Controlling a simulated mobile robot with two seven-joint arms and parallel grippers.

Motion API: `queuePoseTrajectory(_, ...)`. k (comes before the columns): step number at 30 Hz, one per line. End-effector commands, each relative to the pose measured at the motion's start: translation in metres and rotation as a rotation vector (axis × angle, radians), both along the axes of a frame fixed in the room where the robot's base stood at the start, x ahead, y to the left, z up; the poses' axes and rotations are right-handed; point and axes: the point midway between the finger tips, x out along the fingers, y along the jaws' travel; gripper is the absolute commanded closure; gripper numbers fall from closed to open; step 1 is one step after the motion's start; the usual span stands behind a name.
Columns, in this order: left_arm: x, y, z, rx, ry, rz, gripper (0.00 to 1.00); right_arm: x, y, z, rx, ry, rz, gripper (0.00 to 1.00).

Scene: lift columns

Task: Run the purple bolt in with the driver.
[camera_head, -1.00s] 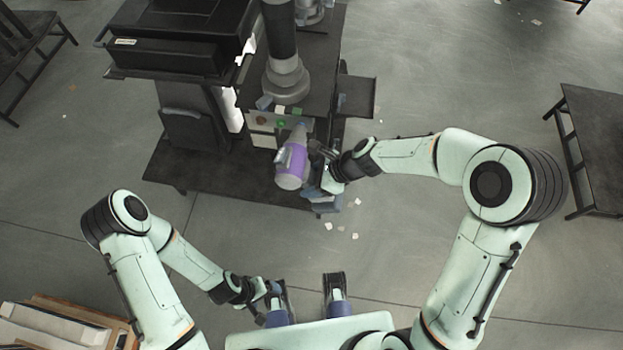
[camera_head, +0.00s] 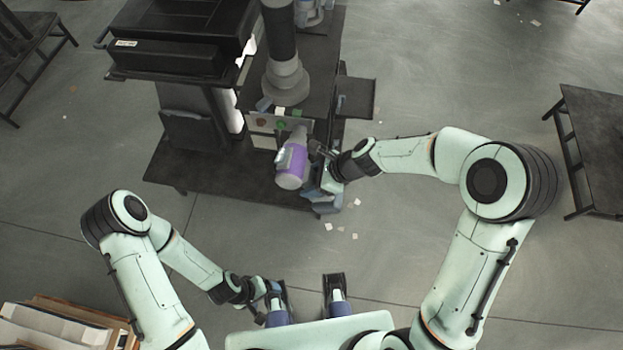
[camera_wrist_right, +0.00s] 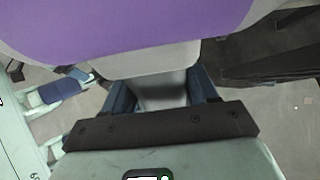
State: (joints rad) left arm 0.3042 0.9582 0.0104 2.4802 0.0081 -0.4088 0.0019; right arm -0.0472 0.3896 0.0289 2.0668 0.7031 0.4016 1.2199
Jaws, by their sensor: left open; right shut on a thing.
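The driver (camera_head: 291,168) is a purple and grey tool in the head view, its narrow nose towards the panel (camera_head: 262,141) on the dark stand. My right gripper (camera_head: 322,178) is shut on the driver's handle. In the right wrist view the driver's purple body (camera_wrist_right: 140,28) fills the top and its grey grip (camera_wrist_right: 160,88) is between the blue fingers. The panel carries a brown round (camera_head: 261,120) and a green round (camera_head: 281,125). I cannot make out the purple bolt; whether the nose touches the panel is unclear. My left gripper (camera_head: 268,294) is open and empty, low in view.
A grey column (camera_head: 284,78) stands behind the panel. A black cabinet (camera_head: 170,55) is to its left and a small dark shelf (camera_head: 356,97) to its right. A dark table (camera_head: 600,145) stands far right. Boxes (camera_head: 60,325) lie at lower left. The floor between is mostly clear.

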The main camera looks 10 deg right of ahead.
Motion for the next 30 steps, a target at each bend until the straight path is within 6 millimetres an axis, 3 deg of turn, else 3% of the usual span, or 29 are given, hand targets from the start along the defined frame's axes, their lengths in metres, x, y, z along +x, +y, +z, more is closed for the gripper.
queuePoseTrajectory(30,0.0014,0.0,0.0061,0.0,-0.002,0.0,0.17,0.0062,-0.0018,0.0017,0.001,-0.005,-0.004,0.97)
